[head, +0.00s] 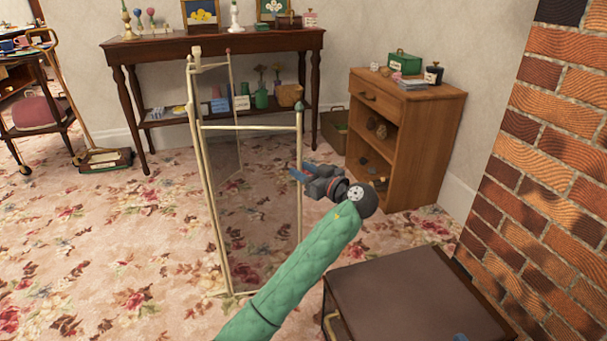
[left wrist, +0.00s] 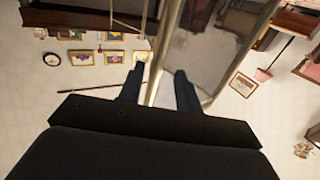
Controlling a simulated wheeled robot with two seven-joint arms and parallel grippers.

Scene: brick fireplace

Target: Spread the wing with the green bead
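A folding fire screen with cream posts and see-through dark panels stands on the carpet in the head view. Its near wing (head: 255,205) has a green bead (head: 300,106) on top of its right post. A pinkish bead (head: 228,51) tops a post of the farther wing. My left gripper (head: 300,174) is at the green-bead post, below the bead. In the left wrist view the post (left wrist: 168,45) runs between the two fingers of the left gripper (left wrist: 160,82), which are apart with a gap on the right side. My right gripper does not show.
A brown chest (head: 405,290) stands close by at the lower right, beside the brick fireplace (head: 545,200). A wooden cabinet (head: 440,130) and a long dark table (head: 215,42) stand behind the screen. Carpet (head: 110,240) is open to the left.

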